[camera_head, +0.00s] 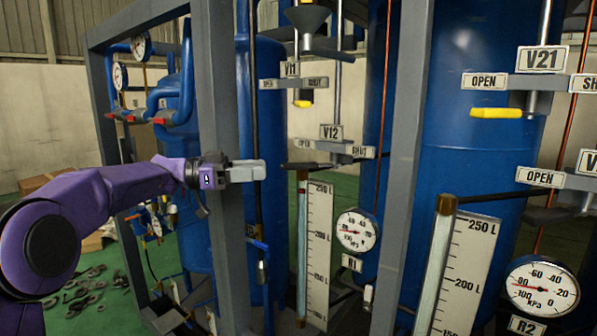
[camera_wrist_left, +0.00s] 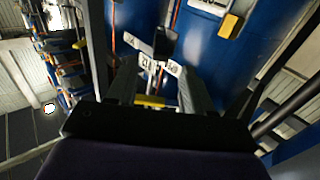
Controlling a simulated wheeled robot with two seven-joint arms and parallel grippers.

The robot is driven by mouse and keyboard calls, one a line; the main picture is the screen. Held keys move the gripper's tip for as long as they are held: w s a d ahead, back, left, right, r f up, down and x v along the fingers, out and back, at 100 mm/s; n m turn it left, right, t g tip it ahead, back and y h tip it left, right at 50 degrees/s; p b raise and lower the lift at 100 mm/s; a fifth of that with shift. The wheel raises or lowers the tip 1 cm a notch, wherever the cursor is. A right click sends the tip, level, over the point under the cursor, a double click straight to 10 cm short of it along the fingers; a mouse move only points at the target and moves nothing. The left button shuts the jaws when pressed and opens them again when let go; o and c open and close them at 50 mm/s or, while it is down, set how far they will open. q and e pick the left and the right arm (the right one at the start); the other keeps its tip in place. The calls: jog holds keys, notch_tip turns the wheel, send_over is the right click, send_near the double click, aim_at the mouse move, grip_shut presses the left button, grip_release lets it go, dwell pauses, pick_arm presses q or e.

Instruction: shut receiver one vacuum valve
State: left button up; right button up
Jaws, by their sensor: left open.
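Two labelled valves are at the centre of the head view: V11 (camera_head: 291,69) above, with a yellow handle (camera_head: 303,104), and V12 (camera_head: 331,132) below, with a dark handle (camera_head: 304,165) extending left under its OPEN plate. I cannot tell which is the vacuum valve. The round gauge (camera_head: 357,231) below them appears to be marked R1. My left gripper (camera_head: 250,171) is open and empty, left of V12 and apart from it. In the left wrist view its fingers (camera_wrist_left: 160,85) frame white plates (camera_wrist_left: 160,66) and a yellow handle (camera_wrist_left: 150,101) beyond.
Grey frame posts stand behind my left gripper (camera_head: 217,130) and right of V12 (camera_head: 404,160). Valve V21 (camera_head: 541,59) with a yellow handle (camera_head: 495,113), a blue tank (camera_head: 465,160) and the R2 gauge (camera_head: 542,286) are at right. A level scale (camera_head: 318,240) hangs below V12.

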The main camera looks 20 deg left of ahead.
aim_at(299, 163)
pick_arm(q)
jog(key=p+x, duration=0.3)
jog(key=x, duration=0.6)
jog(key=shift+w+d+r, duration=0.15)
jog(key=shift+w+d, duration=0.1)
jog(key=shift+d, duration=0.1)
jog(key=shift+w+d, duration=0.15)
jog(key=shift+d, duration=0.1)
grip_shut()
